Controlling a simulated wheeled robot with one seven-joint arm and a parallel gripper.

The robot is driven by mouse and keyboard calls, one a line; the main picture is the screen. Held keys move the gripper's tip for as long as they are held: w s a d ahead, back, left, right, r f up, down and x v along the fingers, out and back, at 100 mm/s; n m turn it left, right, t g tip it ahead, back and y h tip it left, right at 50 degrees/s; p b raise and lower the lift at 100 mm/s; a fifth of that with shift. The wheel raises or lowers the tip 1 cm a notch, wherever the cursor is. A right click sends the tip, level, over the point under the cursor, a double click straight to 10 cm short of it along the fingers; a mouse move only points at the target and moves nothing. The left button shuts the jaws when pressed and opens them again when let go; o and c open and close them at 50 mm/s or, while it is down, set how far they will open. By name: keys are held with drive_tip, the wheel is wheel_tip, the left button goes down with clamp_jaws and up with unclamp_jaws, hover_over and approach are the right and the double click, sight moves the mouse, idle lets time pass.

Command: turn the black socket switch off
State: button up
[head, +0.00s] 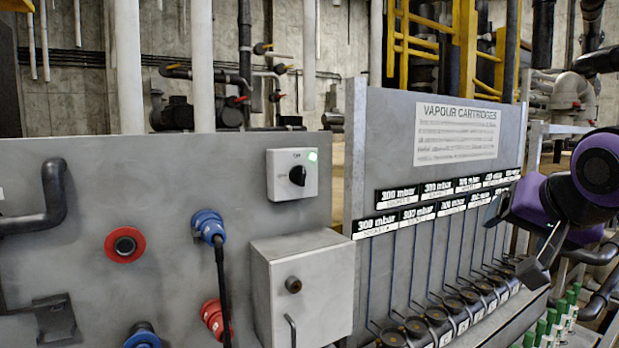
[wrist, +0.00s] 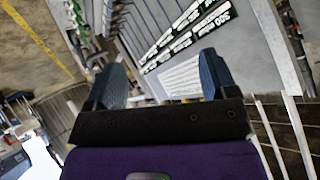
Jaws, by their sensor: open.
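A white switch box (head: 280,187) with a black rotary knob (head: 298,175) is mounted at the upper right of the grey panel in the head view. The knob stands tilted off vertical. My gripper (head: 513,245) is at the far right of the head view, in front of the cartridge rack and well away from the switch box. In the wrist view, my gripper (wrist: 162,75) has its two fingers wide apart with nothing between them. The switch box cannot be made out in the wrist view.
A blue plug (head: 208,226) with a hanging black cable sits left of the switch. Red sockets (head: 125,244) are on the panel. A grey box (head: 301,285) juts out below the switch. The vapour cartridge rack (head: 385,120) stands to its right.

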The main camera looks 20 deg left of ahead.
drive_tip(key=w+a+m+t+y, duration=0.15)
drive_tip(key=w+a+y, duration=0.45)
drive_tip(key=a, duration=0.8)
drive_tip(key=m+y, duration=0.4)
drive_tip(key=y, duration=0.1)
approach(304, 177)
drive_tip(key=x, duration=1)
drive_tip(key=shift+s, duration=0.1)
drive_tip(key=c, duration=0.9)
drive_tip(key=shift+c, duration=0.2)
